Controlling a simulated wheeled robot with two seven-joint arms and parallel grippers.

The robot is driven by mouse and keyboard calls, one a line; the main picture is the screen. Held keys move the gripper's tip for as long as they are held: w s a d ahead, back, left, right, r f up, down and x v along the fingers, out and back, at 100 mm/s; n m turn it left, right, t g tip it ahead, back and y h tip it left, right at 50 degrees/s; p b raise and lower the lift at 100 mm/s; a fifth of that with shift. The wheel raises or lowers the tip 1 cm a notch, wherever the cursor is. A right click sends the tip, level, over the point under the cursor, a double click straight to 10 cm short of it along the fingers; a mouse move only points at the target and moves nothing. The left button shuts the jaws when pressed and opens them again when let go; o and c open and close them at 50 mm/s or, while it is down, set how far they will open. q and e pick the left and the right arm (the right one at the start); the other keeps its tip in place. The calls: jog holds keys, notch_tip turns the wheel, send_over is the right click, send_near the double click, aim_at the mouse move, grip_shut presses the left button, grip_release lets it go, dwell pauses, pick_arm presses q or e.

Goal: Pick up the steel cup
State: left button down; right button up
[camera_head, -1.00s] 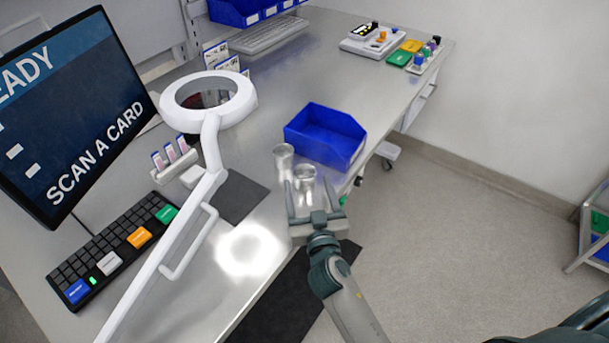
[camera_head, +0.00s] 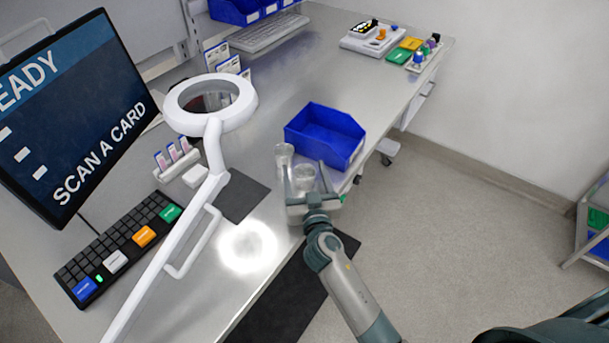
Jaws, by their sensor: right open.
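Two small steel cups stand on the grey bench in front of the blue bin. The nearer steel cup (camera_head: 305,174) is between the fingers of my right gripper (camera_head: 304,178), which is open around it. Its lower part is partly hidden by the gripper, and I cannot tell whether a finger touches it. The other steel cup (camera_head: 284,156) stands just behind and to the left, close to the left finger's tip. My left gripper is not in view.
The blue bin (camera_head: 325,136) stands just beyond the cups. A white ring magnifier lamp (camera_head: 214,125) arches over the bench to the left. A keyboard (camera_head: 115,245) and monitor (camera_head: 75,115) are at far left. The bench's right edge is close to my right arm.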

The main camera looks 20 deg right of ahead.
dwell(0.4)
jog(key=c, duration=1.1)
jog(key=shift+r, duration=0.1)
jog(key=shift+r, duration=0.4)
notch_tip(320, 180, up, 3)
jog(key=shift+r, duration=0.1)
jog(key=d+r, duration=0.2)
jog(key=d, duration=0.2)
jog(key=d+r+b, duration=0.1)
jog(key=d+r, duration=0.1)
jog(key=d, duration=0.1)
jog(key=d+r+b, duration=0.1)
jog(key=d+r, duration=0.1)
jog(key=d, duration=0.2)
jog(key=shift+s+d+r, duration=0.25)
jog(key=shift+d+r, duration=0.1)
jog(key=shift+r, duration=0.05)
